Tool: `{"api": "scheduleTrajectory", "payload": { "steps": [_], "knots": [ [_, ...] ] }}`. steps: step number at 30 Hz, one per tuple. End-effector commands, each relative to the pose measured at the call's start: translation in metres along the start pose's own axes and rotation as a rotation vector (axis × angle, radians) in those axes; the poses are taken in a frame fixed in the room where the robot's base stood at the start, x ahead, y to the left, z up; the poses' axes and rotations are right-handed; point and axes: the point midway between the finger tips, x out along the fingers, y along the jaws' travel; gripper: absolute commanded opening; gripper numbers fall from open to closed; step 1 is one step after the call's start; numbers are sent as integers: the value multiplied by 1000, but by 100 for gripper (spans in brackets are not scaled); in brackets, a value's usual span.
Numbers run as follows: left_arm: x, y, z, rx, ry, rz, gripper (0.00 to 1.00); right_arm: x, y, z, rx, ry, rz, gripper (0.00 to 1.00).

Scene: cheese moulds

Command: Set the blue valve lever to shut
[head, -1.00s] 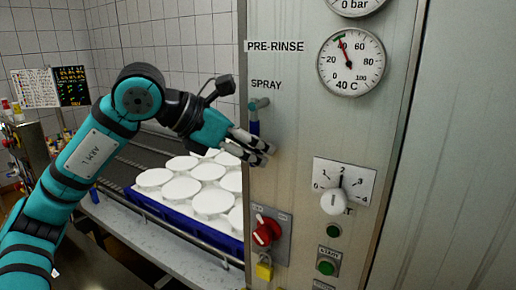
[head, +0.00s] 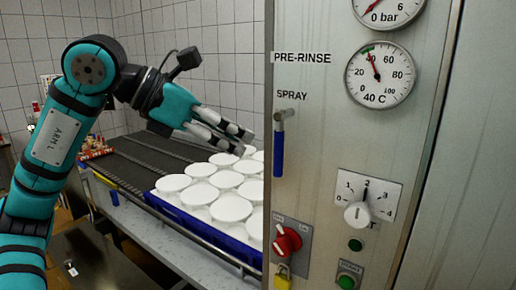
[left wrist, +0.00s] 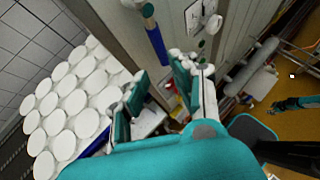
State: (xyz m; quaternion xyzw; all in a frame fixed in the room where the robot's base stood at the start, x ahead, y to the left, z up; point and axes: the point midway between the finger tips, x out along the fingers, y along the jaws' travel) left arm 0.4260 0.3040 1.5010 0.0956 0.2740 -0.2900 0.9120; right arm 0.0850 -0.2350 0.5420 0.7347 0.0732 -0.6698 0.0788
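The blue valve lever (head: 278,153) hangs straight down from its metal pivot under the SPRAY label on the steel panel. It also shows in the left wrist view (left wrist: 157,45), beyond the fingers. My left gripper (head: 243,142) is to the left of the lever in the head view, apart from it, over the white moulds in the picture. In the left wrist view the fingers (left wrist: 158,70) are spread with nothing between them. A small teal and dark part at the right edge of that view may be my right gripper; its fingers are unclear.
The panel carries a red rotary switch (head: 287,240), a yellow padlock (head: 283,272), a white dial (head: 357,214), a green button (head: 347,281) and a temperature gauge (head: 380,74). A blue crate (head: 205,229) of white moulds (head: 231,208) stands on the conveyor beside the panel.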

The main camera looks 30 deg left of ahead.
Motion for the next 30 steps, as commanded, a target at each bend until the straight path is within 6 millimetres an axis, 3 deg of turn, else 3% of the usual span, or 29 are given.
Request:
{"api": "scheduleTrajectory", "payload": {
  "steps": [7, 30],
  "knots": [
    [-24, 0, 0, -1, 0, 0, 27, 0, 0, -1, 0, 1, 0, 40],
    [-25, 0, 0, -1, 1, 0, 27, 0, 1, -4, 1, 5, 1, 40]
  ]
}}
